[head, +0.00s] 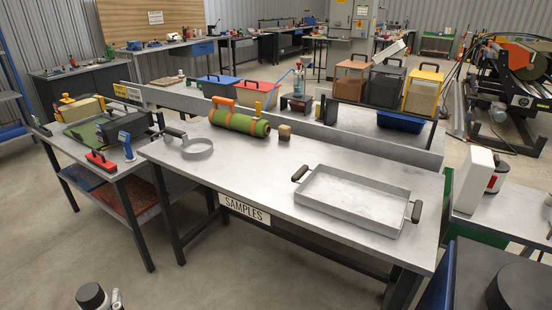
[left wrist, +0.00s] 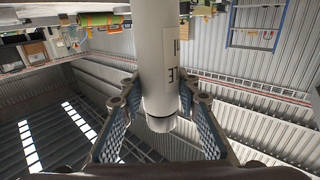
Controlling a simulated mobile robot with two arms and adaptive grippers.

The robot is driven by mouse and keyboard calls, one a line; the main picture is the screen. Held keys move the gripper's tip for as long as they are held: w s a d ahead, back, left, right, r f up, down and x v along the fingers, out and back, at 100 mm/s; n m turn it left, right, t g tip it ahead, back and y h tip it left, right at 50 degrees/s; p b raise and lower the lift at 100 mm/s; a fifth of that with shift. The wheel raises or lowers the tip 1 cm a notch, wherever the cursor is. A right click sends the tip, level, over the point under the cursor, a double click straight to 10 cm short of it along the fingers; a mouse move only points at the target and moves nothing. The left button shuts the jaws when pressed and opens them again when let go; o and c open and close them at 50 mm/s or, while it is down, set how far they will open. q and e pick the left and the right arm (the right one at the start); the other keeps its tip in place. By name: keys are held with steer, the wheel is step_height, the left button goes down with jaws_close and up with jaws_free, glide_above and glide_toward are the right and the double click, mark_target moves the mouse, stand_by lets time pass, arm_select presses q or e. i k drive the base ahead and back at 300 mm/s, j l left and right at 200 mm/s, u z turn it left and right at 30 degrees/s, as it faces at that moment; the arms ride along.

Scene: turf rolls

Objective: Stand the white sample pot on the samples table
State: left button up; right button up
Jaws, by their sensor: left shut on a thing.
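The white sample pot (left wrist: 158,55) is a pale cylinder with a printed label, partly legible, in the left wrist view. My left gripper (left wrist: 160,110) is shut on it, with a textured blue finger pad on each side near one end of the pot. The far end runs out of the picture. In the head view only a small part at the bottom left edge shows near my left gripper (head: 115,298), in front of the tables and apart from them. The samples table (head: 262,184) is a grey metal table with a SAMPLES sign on its front edge. My right gripper is not in view.
Bare top shows at the front left and middle. A cluttered side table (head: 130,165) adjoins at left.

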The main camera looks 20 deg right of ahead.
mark_target(258, 176)
steer(key=i+j+z, duration=0.35)
steer(key=i, duration=0.25)
steer(key=i+j+z, duration=0.4)
steer(key=i, duration=0.2)
steer(key=l, duration=0.1)
